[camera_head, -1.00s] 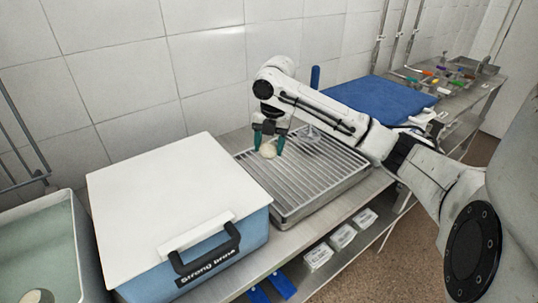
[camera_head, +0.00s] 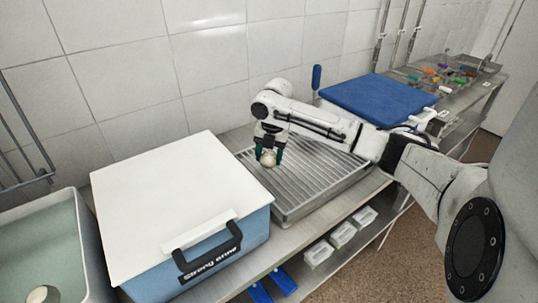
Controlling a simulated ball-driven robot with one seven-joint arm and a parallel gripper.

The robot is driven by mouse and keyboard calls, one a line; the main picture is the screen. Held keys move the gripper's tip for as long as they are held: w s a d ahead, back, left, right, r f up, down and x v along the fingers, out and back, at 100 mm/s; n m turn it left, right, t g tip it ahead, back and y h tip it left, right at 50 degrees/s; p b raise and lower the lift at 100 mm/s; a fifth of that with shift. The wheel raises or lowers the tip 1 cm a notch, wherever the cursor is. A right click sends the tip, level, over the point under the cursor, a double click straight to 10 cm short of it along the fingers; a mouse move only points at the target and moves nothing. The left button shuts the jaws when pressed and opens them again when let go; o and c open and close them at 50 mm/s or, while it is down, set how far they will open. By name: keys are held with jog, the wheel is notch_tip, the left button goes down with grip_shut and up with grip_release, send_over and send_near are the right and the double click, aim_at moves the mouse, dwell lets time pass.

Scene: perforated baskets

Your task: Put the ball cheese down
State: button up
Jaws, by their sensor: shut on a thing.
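The ball cheese (camera_head: 268,159) is a small pale round ball. My gripper (camera_head: 268,158), with teal fingers, is shut on it, one finger on each side. The ball cheese is at the left part of a slatted metal draining tray (camera_head: 318,190). I cannot tell whether the ball touches the slats or hangs just above them. My arm reaches in from the right over the tray and hides part of its back.
A blue box with a white lid (camera_head: 165,205), labelled "Strong brine", stands left of the tray. A basin of liquid (camera_head: 45,250) is at the far left. Tray slats towards the front right are bare.

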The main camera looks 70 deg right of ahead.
aim_at(273, 154)
jog(key=o, duration=1.1)
jog(key=r, duration=0.8)
jog(key=s+r+b, duration=0.1)
jog(key=r, duration=0.3)
